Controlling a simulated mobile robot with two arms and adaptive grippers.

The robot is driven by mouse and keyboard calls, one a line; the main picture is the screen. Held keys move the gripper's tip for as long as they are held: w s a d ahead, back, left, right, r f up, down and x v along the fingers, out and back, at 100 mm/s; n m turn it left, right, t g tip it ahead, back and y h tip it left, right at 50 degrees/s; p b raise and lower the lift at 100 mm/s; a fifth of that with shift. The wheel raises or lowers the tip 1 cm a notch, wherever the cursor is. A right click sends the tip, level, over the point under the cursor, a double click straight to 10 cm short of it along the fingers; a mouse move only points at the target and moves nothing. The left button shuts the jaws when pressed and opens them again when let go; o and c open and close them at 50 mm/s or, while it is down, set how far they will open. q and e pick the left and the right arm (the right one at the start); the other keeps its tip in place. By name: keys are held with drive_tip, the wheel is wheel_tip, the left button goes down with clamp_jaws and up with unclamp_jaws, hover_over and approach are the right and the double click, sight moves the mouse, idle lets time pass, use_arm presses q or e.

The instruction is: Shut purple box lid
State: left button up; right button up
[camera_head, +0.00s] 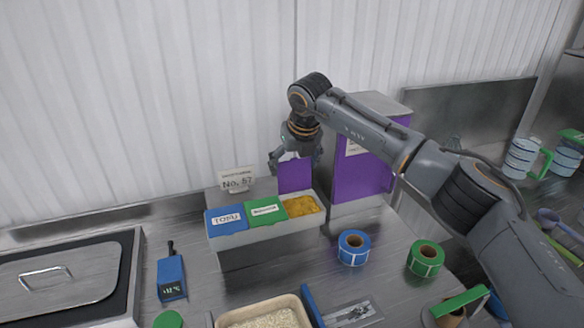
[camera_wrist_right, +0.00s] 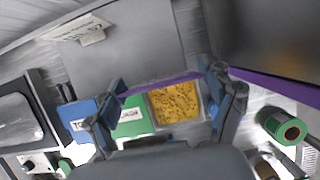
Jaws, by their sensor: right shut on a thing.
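The purple lid (camera_head: 295,176) stands raised at the back of the rightmost compartment of the grey box (camera_head: 265,246). That compartment is open and shows yellow food (camera_head: 301,206). The blue lid (camera_head: 227,219) and the green lid (camera_head: 268,210) lie flat over the compartments to its left. My right gripper (camera_head: 296,158) is over the back of the box, shut on the purple lid. In the right wrist view the lid shows edge-on as a purple strip (camera_wrist_right: 160,87) between the fingers. My left gripper is not in view.
A tall purple-fronted dispenser (camera_head: 358,172) stands close to the right of the box. A blue tape roll (camera_head: 353,247) and a green one (camera_head: 425,258) lie on the counter to the right. A sign (camera_head: 236,180) stands behind the box. A rice tray (camera_head: 264,307) is in front.

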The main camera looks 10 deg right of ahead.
drive_tip(key=shift+s+d+f+b, duration=0.1)
drive_tip(key=shift+s+f+b, duration=0.1)
drive_tip(key=shift+s+b, duration=0.45)
drive_tip(key=o, duration=1.5)
drive_tip(key=shift+s+r, duration=0.1)
drive_tip(key=shift+s, duration=0.05)
drive_tip(key=shift+o, duration=0.5)
drive_tip(key=shift+s+d+r, duration=0.1)
drive_tip(key=shift+r, duration=0.15)
drive_tip(key=shift+r, duration=0.3)
drive_tip(key=v, duration=1.1)
drive_tip(key=shift+r, duration=0.15)
